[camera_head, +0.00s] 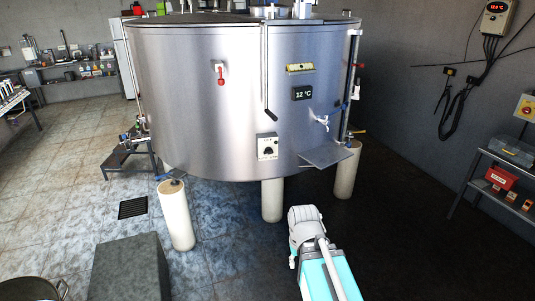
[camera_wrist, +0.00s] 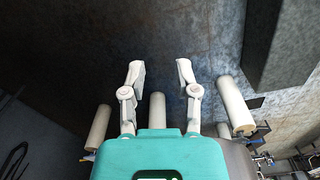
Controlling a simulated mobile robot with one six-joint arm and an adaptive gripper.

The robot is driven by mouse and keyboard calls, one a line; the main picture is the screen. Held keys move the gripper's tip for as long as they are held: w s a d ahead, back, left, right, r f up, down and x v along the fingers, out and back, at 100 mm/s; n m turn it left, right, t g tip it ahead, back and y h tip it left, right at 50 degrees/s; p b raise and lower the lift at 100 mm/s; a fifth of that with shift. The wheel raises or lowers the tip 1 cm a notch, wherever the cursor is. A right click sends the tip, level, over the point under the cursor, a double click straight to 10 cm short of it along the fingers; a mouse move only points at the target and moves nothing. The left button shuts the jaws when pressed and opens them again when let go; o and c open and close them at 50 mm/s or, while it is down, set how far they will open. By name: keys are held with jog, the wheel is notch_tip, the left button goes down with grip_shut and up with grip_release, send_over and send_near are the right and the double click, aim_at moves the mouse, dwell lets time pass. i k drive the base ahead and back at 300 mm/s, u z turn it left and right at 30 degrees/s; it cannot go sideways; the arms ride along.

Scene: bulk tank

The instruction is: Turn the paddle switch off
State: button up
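A pale switch box with a black round knob (camera_head: 267,146) sits low on the front of the big steel tank (camera_head: 200,110). I cannot read its label or tell its setting. A red lever on a white mount (camera_head: 220,74) is higher on the tank, to the left. I cannot tell for sure which is the paddle switch. My gripper (camera_wrist: 160,70) is open and empty in the wrist view, pointing over the dark floor. It is not seen in the head view, where my arm stands below the tank.
White cylindrical legs (camera_head: 175,214) carry the tank. A steel shelf (camera_head: 325,155) juts from its lower right, below a blue-handled tap (camera_head: 325,122). A grey block (camera_head: 131,268) stands front left. A rack (camera_head: 513,155) with a red box is at right. Floor between is clear.

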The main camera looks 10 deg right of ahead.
aim_at(269, 150)
jog(key=z, duration=0.05)
jog(key=k, duration=0.65)
jog(key=u, duration=0.3)
jog(key=i, duration=1.7)
jog(key=z, duration=0.4)
